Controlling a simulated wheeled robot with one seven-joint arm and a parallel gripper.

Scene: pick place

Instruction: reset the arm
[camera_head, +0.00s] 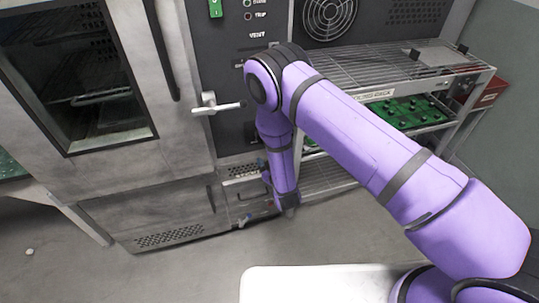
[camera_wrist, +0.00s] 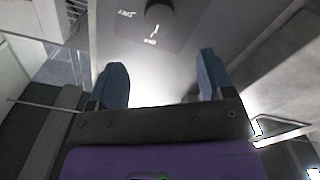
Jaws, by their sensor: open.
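My purple arm (camera_head: 370,140) reaches from the lower right up to a bend in front of the grey machine, then hangs down. My gripper is at the lower end of the arm, small and partly hidden in the head view. In the wrist view my gripper (camera_wrist: 160,80) shows two blue-grey fingers spread wide, with nothing between them. Beyond the fingers is a grey panel (camera_wrist: 205,22) with a dark round knob (camera_wrist: 159,17) and small white markings.
A grey oven-like machine (camera_head: 180,180) with a windowed door and a handle (camera_head: 217,104) stands close behind the arm. A wire rack (camera_head: 385,74) on the right holds a green board (camera_head: 408,114). A red box (camera_head: 486,94) is beyond it. Floor (camera_head: 190,270) is clear at front left.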

